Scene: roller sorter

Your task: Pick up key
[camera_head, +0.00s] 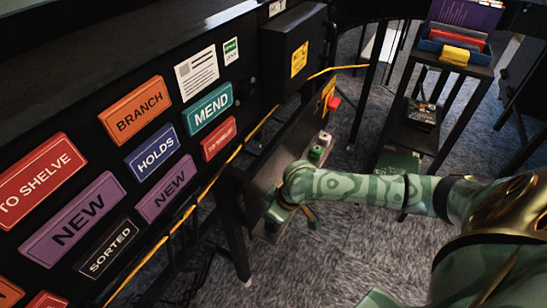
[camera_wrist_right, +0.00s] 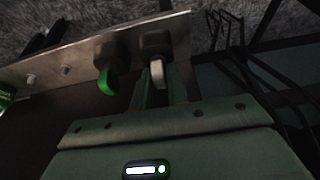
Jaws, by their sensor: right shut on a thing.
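In the right wrist view, a white key-like piece (camera_wrist_right: 157,73) sits below a dark round fitting on a metal strip. My right gripper's fingers (camera_wrist_right: 162,88) are closed around it. It still appears to be at the fitting; I cannot tell whether it is loose. A similar green piece (camera_wrist_right: 107,83) hangs from a dark fitting to its left, apart from the fingers. In the head view my right gripper (camera_head: 290,214) is low beside the black sorter, and its fingertips and the held piece are hidden. My left gripper is not in view.
The metal strip (camera_wrist_right: 60,70) runs close along the fingers. Green (camera_head: 316,153), white (camera_head: 325,138) and red (camera_head: 334,102) pieces sit along the sorter's edge. A yellow cord (camera_head: 215,180) crosses its front. A shelved cart (camera_head: 452,70) stands right; carpet between is clear.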

